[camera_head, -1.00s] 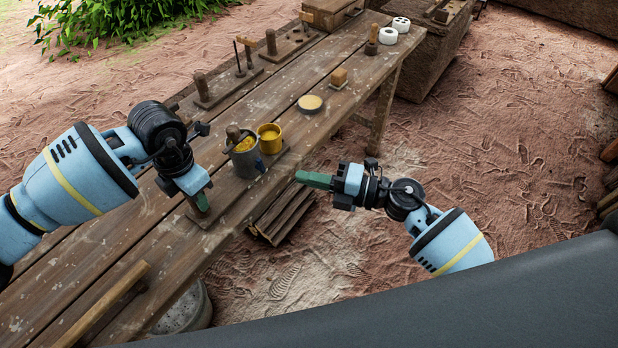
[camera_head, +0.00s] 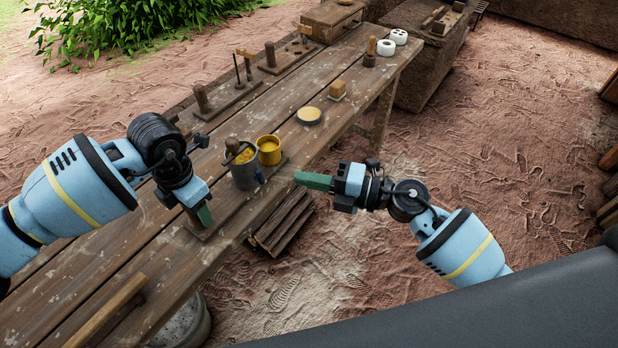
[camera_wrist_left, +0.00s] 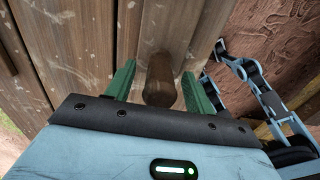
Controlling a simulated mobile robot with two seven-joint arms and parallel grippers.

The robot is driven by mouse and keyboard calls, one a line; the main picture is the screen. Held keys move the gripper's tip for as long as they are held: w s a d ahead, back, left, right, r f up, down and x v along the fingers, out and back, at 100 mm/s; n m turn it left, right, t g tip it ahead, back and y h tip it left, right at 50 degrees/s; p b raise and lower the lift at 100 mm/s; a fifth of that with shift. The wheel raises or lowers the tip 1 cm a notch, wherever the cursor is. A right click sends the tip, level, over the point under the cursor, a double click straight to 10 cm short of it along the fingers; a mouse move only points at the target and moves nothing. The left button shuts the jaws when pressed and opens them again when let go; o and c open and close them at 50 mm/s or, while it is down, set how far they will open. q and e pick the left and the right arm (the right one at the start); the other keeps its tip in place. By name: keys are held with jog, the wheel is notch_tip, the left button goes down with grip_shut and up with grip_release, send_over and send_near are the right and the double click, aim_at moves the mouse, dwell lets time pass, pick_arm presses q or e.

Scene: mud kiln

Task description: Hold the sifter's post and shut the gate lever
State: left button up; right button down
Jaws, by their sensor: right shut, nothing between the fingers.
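The sifter is a grey can (camera_head: 243,173) with yellow matter inside, on a wooden board on the bench, beside a yellow cup (camera_head: 268,150). A small dark blue part, perhaps the gate lever, shows at the can's right side (camera_head: 260,176). A wooden post stands at the board's near end; in the left wrist view the post (camera_wrist_left: 160,78) is between the fingers. My left gripper (camera_head: 202,218) is open around this post, with small gaps visible. My right gripper (camera_head: 298,178) is shut and empty, in front of the bench edge, right of the can.
The long plank bench (camera_head: 130,250) holds a round pale-topped disc (camera_head: 309,115), a small block (camera_head: 337,90) and peg boards (camera_head: 225,97) at the back. Stacked sticks (camera_head: 284,222) lie below the bench edge. A wooden bar (camera_head: 108,312) lies at the near left.

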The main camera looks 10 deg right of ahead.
pick_arm(q)
notch_tip(320, 180, up, 12)
dwell(0.6)
jog(key=shift+s, duration=0.1)
dwell(0.4)
